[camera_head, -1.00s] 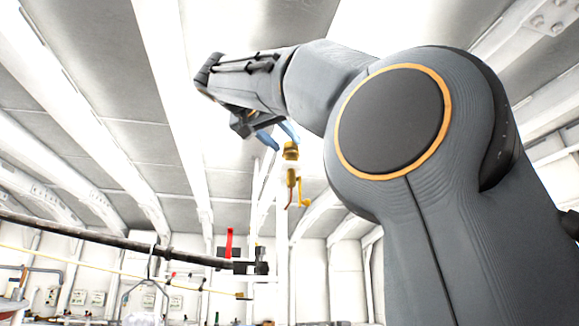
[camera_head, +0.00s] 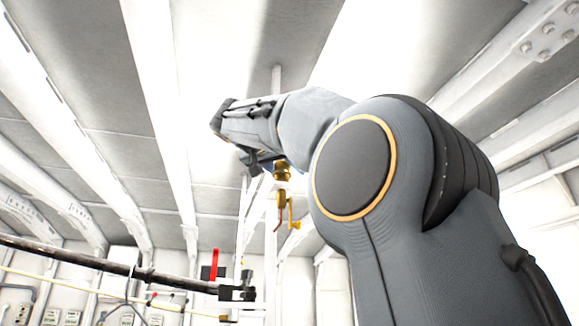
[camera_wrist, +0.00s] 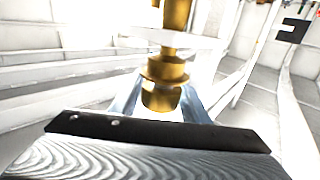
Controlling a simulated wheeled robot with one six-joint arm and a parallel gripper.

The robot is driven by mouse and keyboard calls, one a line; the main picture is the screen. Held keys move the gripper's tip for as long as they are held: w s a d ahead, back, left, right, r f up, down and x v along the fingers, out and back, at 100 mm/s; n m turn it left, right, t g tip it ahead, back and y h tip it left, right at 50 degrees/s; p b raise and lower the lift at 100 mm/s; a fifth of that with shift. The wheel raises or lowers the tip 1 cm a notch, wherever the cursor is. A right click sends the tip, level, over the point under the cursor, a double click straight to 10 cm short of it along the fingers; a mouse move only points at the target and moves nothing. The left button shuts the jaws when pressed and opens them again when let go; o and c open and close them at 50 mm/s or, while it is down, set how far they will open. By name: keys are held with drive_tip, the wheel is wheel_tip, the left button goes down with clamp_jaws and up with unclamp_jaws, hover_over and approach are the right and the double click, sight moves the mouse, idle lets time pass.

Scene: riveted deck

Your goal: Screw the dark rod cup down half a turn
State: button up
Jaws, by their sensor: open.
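A brass cup-like fitting (camera_head: 283,171) sits above a brass valve with a yellow lever (camera_head: 293,224). In the wrist view the brass fitting (camera_wrist: 166,68) stands between the two blue fingers of my gripper (camera_wrist: 160,101). The jaws are open around its end; I cannot tell whether either finger touches it. In the head view my gripper (camera_head: 264,168) is beside the fitting and partly hidden by it. A dark rod (camera_head: 110,262) runs in from the left and ends in a black fitting (camera_head: 237,293). I cannot tell which part is the dark rod cup.
A red handle (camera_head: 214,264) stands up near the end of the dark rod. A thin yellowish line (camera_head: 100,293) runs below the rod. White posts rise close behind the brass valve. Pale beams cross overhead, and wall boxes line the back left.

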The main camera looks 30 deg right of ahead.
drive_tip(key=shift+d, duration=0.15)
drive_tip(key=shift+c, duration=0.5)
drive_tip(key=c, duration=0.7)
drive_tip(key=shift+s+d+m+g+h, duration=0.1)
drive_tip(key=shift+m+g+h, duration=0.55)
drive_tip(key=shift+g, duration=0.45)
drive_tip(key=shift+s+d+r+m+g+h+p, duration=0.1)
drive_tip(key=shift+s+m+g+p, duration=0.35)
drive_tip(key=shift+m+g+p, duration=1.1)
drive_tip(key=shift+s+f+m+g+h+p, duration=0.15)
drive_tip(key=shift+s+m+g+p, duration=0.6)
drive_tip(key=shift+g, duration=1.5)
drive_tip(key=shift+s+d+r+m+g+h+p, duration=0.15)
drive_tip(key=shift+m+g+p, duration=0.6)
drive_tip(key=shift+m+g, duration=1)
